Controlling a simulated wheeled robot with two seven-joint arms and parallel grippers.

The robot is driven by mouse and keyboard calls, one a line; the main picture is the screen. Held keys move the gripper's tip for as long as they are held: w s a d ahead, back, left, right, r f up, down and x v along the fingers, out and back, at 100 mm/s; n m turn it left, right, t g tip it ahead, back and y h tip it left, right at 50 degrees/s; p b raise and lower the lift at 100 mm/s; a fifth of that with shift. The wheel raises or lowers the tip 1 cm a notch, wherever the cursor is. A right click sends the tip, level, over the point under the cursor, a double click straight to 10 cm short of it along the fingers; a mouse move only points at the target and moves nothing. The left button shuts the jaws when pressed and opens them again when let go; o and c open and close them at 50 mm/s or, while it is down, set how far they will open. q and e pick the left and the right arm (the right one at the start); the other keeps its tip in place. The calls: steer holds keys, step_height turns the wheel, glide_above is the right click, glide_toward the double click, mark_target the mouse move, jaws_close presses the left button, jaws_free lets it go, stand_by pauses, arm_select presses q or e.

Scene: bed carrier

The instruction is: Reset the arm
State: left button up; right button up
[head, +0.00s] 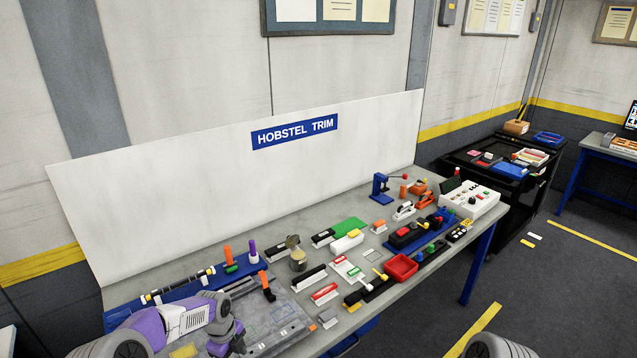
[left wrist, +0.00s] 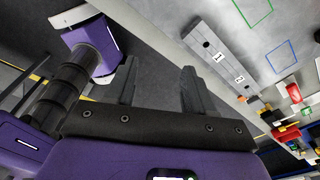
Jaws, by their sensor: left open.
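My left arm (head: 180,322), purple and white, comes in at the lower left of the head view and is bent over the near left part of the workbench (head: 375,255). Its fingers cannot be made out in that view. In the left wrist view my left gripper (left wrist: 158,82) has its two dark fingers spread apart, with nothing between them but grey floor behind. My right gripper is in neither view; only a rounded part of my body shows at the bottom edge of the head view.
The bench holds a grey tray (head: 290,322), a blue tool rack (head: 190,285), a red bin (head: 400,267), a white control box (head: 470,200) and several small parts. A white backboard (head: 230,185) stands behind. A black cart (head: 520,190) is at the right; open floor lies before it.

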arm_select(q)
steer(key=s+d+f+n+h+b, duration=0.1)
steer(key=s+d+f+n+b, duration=0.1)
steer(key=s+d+f+n, duration=0.3)
steer(key=s+d+f+n+h+b, duration=0.1)
steer(key=s+d+f+n+b, duration=0.15)
steer(key=f, duration=0.45)
steer(key=s+d+f+n+h+b, duration=0.1)
steer(key=s+d+f+n+b, duration=0.15)
steer(key=s+f+n, duration=0.35)
steer(key=s+d+f+n+b, duration=0.2)
steer(key=s+f+n, duration=0.5)
steer(key=s+n, duration=0.5)
steer(key=shift+s+d+f+t+b, duration=0.3)
steer(key=shift+s+d+f+b, duration=0.1)
steer(key=shift+b, duration=0.2)
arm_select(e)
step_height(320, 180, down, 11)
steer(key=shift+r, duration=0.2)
arm_select(q)
steer(key=shift+c, duration=0.2)
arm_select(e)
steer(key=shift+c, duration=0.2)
